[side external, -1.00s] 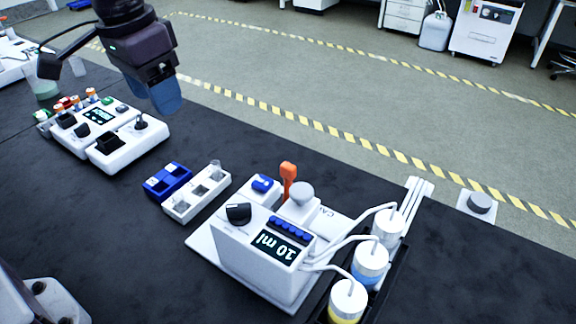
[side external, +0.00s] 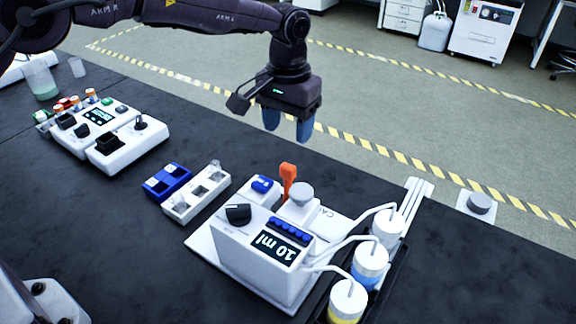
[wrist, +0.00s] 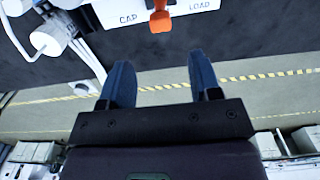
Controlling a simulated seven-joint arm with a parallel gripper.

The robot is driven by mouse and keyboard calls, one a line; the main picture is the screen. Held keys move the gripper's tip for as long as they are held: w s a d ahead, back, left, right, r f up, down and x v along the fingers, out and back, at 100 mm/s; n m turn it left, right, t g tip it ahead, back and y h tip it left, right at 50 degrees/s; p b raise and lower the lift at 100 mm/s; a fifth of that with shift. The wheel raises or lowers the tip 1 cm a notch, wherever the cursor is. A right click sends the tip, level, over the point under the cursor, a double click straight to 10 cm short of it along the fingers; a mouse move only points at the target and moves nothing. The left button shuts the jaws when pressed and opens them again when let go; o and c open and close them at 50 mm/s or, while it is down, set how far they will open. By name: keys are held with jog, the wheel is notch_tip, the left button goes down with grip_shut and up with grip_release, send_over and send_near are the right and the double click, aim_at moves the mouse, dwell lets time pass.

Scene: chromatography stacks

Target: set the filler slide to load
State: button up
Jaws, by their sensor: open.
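The white filler (side external: 262,265) with a "10 ml" display stands at the front centre of the dark table. Its orange slide handle (side external: 288,175) stands upright at the back. In the wrist view the orange handle (wrist: 160,18) is at the top edge, between the printed words CAP on the left and LOAD on the right. My gripper (side external: 288,128) is open and empty, above and behind the handle in the side view. In the wrist view its two blue fingers (wrist: 162,75) are spread apart and do not touch the handle.
Three capped bottles (side external: 370,262) with white tubes stand right of the filler. A blue block (side external: 168,182) and a white rack (side external: 196,192) lie to its left. Another white device (side external: 110,138) stands farther left. The space around my gripper is clear.

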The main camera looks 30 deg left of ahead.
aim_at(288, 166)
notch_tip(288, 166, down, 10)
dwell(0.3)
